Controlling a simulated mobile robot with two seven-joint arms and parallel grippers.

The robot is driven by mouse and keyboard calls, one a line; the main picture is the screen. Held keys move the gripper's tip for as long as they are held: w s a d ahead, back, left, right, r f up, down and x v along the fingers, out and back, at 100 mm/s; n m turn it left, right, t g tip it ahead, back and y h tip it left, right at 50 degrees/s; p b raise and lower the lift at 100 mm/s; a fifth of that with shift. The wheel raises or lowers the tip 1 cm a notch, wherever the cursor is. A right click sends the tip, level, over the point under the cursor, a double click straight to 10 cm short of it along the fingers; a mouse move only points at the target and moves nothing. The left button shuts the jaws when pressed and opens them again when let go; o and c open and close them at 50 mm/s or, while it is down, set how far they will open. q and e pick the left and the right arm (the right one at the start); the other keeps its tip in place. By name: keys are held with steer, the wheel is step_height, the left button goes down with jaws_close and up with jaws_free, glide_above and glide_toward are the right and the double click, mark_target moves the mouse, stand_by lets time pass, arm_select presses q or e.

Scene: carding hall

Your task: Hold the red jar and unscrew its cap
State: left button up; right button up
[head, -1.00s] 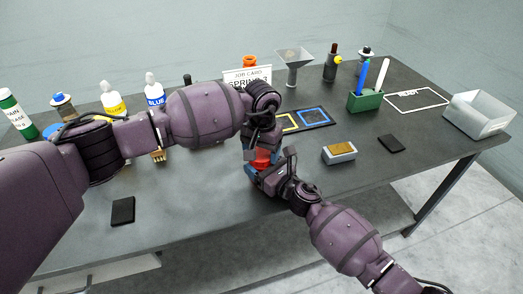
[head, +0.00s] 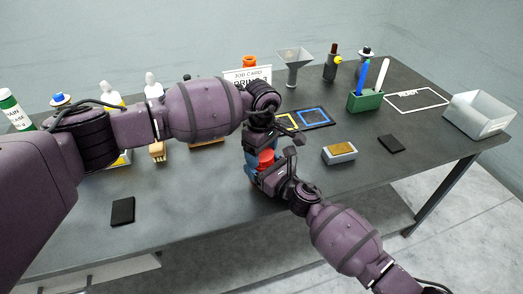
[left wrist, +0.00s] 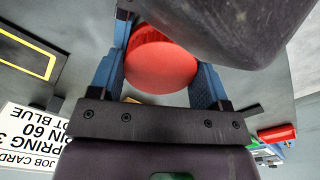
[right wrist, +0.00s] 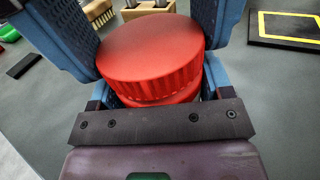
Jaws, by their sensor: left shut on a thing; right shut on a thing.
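The red jar (right wrist: 160,97) shows below its red ribbed cap (right wrist: 150,55) in the right wrist view. The cap also fills the space between the blue fingers in the left wrist view (left wrist: 160,62). My left gripper (head: 263,149) comes from above and is shut on the cap, with a finger on either side. My right gripper (head: 266,170) comes from the front right and is shut on the jar below the cap. In the head view, the grippers hide most of the jar. I cannot tell whether the cap is loose.
A mat with yellow and blue outlines (head: 324,124) lies behind the grippers. A grey block with a brown top (head: 340,158) and a black pad (head: 390,144) lie to the right. A green pen holder (head: 365,103) and grey tray (head: 477,121) stand farther right. The front middle of the table is clear.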

arm_select(q)
steer(key=n, duration=0.5)
steer(key=shift+n, duration=0.3)
steer(key=n, duration=0.9)
steer(key=shift+n, duration=0.3)
steer(key=n, duration=0.9)
steer(key=shift+n, duration=0.4)
steer(key=n, duration=0.4)
steer(key=shift+r, duration=0.1)
steer(key=n, duration=0.9)
